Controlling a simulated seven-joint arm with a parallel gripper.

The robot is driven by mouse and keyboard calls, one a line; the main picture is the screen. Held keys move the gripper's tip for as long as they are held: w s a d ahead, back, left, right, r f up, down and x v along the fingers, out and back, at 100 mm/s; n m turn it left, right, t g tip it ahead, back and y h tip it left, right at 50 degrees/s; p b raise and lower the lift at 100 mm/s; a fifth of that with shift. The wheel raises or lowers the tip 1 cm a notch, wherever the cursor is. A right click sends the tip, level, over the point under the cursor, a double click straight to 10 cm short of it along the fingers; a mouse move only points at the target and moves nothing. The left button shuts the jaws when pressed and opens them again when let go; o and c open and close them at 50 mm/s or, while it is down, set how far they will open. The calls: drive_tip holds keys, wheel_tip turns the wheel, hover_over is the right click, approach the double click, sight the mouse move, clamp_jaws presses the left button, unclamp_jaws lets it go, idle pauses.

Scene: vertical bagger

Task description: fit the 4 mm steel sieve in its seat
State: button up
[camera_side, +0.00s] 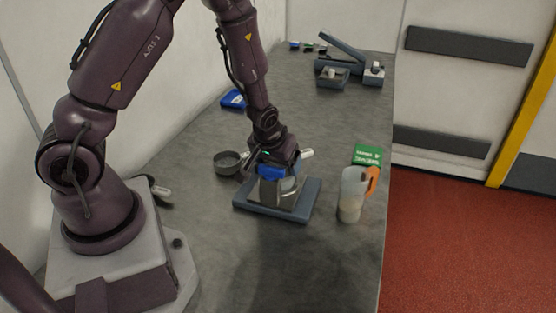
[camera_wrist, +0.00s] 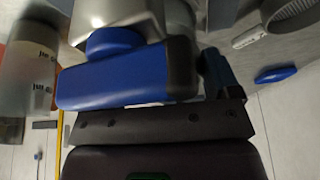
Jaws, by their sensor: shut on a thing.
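My gripper (camera_side: 272,166) hangs over a grey base plate (camera_side: 243,208) with a metal stand on it.
A translucent jug (camera_side: 351,195) with an orange handle stands right of the plate, close to the table edge. A green card (camera_side: 367,156) lies behind it. A blue item (camera_side: 233,99) and grey equipment (camera_side: 345,62) are farther back.

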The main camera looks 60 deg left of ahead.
drive_tip(key=shift+f, duration=0.6)
idle(0.4)
drive_tip(key=o, duration=0.9)
drive_tip(key=shift+o, duration=0.2)
drive_tip(key=shift+v, duration=3.55)
drive_tip(key=v, duration=1.2)
drive_tip(key=shift+r, duration=0.4)
